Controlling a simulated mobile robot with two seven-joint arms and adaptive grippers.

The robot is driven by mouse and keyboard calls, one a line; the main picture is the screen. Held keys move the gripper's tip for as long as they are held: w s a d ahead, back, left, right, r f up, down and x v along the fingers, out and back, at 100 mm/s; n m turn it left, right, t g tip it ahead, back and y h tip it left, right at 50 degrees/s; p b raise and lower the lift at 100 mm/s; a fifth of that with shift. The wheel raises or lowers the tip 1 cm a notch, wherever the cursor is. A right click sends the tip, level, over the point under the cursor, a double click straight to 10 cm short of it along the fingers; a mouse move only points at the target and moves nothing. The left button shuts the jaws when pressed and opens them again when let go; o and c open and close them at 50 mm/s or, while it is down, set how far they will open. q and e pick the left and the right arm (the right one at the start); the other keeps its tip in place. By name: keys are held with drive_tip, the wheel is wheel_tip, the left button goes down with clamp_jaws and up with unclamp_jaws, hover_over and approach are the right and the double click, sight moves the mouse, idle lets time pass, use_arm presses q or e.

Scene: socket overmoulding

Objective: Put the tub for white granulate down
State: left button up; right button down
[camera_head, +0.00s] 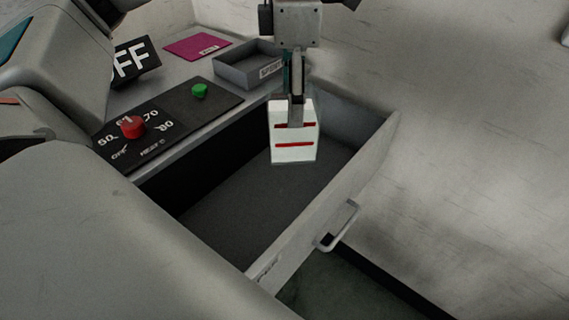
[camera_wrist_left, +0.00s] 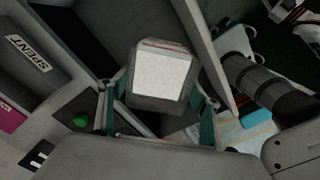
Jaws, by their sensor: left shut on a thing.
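The tub for white granulate (camera_head: 293,148) is a pale tub with red stripes on its side, seen upright in the head view. My left gripper (camera_head: 295,112) comes down from the top and is shut on it. In the left wrist view I look into the open top of the tub (camera_wrist_left: 162,76), which is filled with white granulate. The teal-edged fingers of my left gripper (camera_wrist_left: 160,108) clasp it from both sides. The tub appears over the open drawer (camera_head: 345,195); I cannot tell how high above its floor.
A grey tray marked SPENT (camera_wrist_left: 40,55) stands on the worktop behind the drawer and also shows in the head view (camera_head: 238,72). A control panel with a red knob (camera_head: 132,127) and a green button (camera_head: 200,90) lies left. A magenta sheet (camera_head: 197,47) lies beyond. The visible drawer floor looks clear.

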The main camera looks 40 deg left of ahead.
sight(287, 146)
use_arm(q)
wheel_tip(287, 146, down, 19)
drive_tip(key=b, duration=0.1)
idle(0.5)
drive_tip(key=shift+s, duration=0.1)
drive_tip(key=shift+f, duration=0.15)
drive_tip(key=o, duration=2.1)
wheel_tip(287, 146, up, 12)
drive_tip(key=shift+r+p, duration=0.2)
drive_tip(key=shift+p, duration=0.1)
